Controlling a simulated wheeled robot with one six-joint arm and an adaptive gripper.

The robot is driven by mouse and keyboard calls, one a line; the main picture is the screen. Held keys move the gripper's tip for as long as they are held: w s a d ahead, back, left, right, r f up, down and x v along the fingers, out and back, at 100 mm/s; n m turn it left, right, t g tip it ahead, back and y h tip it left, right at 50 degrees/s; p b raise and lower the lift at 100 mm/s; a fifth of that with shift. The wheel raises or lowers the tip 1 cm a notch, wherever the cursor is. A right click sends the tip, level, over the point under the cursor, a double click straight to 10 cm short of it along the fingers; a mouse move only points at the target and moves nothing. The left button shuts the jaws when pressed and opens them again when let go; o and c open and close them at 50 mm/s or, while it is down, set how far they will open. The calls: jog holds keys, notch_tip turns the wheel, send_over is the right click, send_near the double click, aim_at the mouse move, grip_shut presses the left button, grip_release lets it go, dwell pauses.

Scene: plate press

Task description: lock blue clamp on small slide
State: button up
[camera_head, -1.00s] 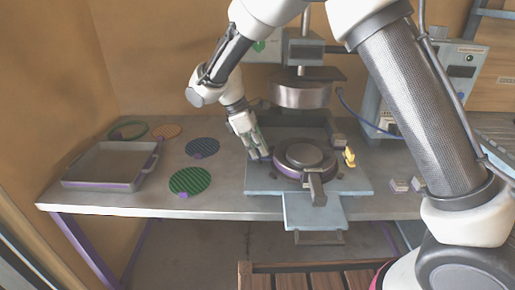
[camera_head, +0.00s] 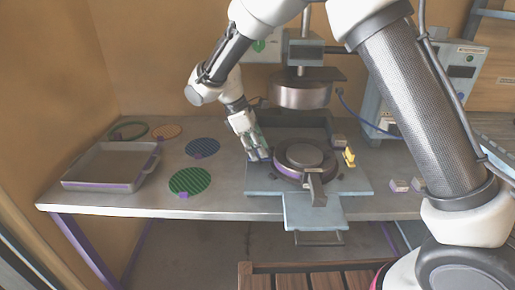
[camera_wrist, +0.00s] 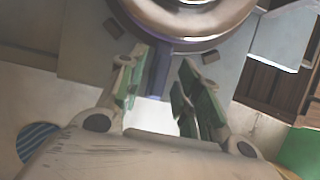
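The blue clamp (camera_wrist: 160,72) shows in the wrist view as a narrow blue-purple bar beside the round metal plate. My gripper (camera_wrist: 158,88) is open, with one green-padded finger on each side of the bar; I cannot tell whether either finger touches it. In the head view, my gripper (camera_head: 258,156) is low at the left side of the round plate (camera_head: 304,157) and mostly hides the clamp. The light blue small slide (camera_head: 313,212) sticks out over the table's front edge, with a grey handle (camera_head: 315,188) above it.
A yellow clamp (camera_head: 349,157) stands right of the round plate. The press head (camera_head: 300,93) hangs above and behind. A grey tray (camera_head: 102,185) and several coloured discs, including a green one (camera_head: 190,181), lie at the left. Small light blocks (camera_head: 399,185) lie at the right.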

jog(key=v, duration=1.1)
jog(key=shift+r, duration=0.35)
jog(key=shift+a, duration=0.1)
jog(key=s+d+r+m+t+y, duration=0.1)
jog(key=s+d+m, duration=0.4)
jog(key=d, duration=0.8)
jog(key=s+d+r+m+t+y, duration=0.2)
jog(key=s+d+r+m, duration=0.2)
jog(key=s+d, duration=0.7)
jog(key=s+d+r+m+t+y, duration=0.1)
jog(key=s+d+r+m, duration=0.2)
jog(key=s+d+m, duration=0.5)
jog(key=d, duration=0.8)
jog(key=shift+t+y, duration=0.3)
